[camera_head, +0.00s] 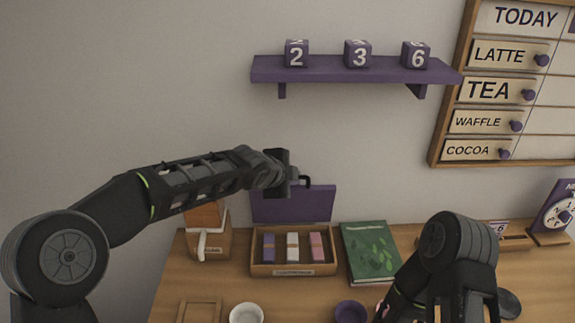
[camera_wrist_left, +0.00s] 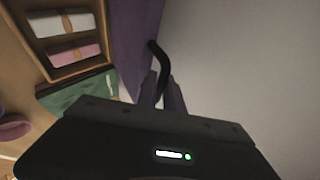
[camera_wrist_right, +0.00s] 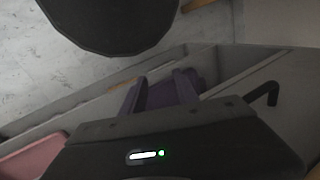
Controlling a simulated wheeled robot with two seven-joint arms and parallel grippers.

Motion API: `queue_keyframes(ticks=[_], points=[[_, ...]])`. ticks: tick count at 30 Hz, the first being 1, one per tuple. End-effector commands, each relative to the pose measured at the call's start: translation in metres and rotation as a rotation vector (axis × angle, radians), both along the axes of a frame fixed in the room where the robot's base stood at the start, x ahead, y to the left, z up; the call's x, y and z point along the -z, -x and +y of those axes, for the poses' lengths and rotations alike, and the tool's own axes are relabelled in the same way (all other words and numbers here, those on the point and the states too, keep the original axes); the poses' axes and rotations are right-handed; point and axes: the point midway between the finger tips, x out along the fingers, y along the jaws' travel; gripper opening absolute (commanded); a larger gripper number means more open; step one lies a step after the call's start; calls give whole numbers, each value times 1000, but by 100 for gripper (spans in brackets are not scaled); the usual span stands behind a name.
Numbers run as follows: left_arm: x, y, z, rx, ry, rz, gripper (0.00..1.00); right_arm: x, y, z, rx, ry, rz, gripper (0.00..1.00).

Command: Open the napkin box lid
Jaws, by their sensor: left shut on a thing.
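The napkin box (camera_head: 292,270) is a wooden tray at the back of the counter, with purple, white and pink napkin bundles in its compartments. Its purple lid (camera_head: 292,205) stands raised, roughly upright, against the wall side. A black hooked handle (camera_head: 306,180) sits at the lid's upper edge; it also shows in the left wrist view (camera_wrist_left: 158,58). My left gripper (camera_wrist_left: 162,88) is shut on the handle, its fingers close together at the handle's lower end. My right gripper (camera_wrist_right: 160,88) is low at the front right, with its fingers apart; a purple surface shows between or behind them.
A green book (camera_head: 370,252) lies right of the box, and a wooden dispenser (camera_head: 206,232) stands left. A white bowl (camera_head: 246,313), a purple bowl (camera_head: 350,311) and a small wooden frame (camera_head: 200,310) are in front. A purple shelf (camera_head: 350,72) hangs above.

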Motion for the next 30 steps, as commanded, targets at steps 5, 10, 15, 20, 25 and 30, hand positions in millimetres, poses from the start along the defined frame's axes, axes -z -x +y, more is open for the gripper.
queue_keyframes(ticks=[5,10,15,20,25,30], points=[[0,4,1,-2,-1,22,0,-6,1,0,0,1,4,36],[1,4,0,-2,0,23,0,-5,1,0,0,1,4,36],[1,4,0,-2,0,23,12,-5,1,0,0,1,3,36],[1,4,0,-1,-1,21,25,-6,1,0,0,1,3,36],[1,4,0,0,-1,23,32,-6,1,0,0,1,3,36],[2,5,0,2,-2,24,32,-5,1,0,0,1,3,36]])
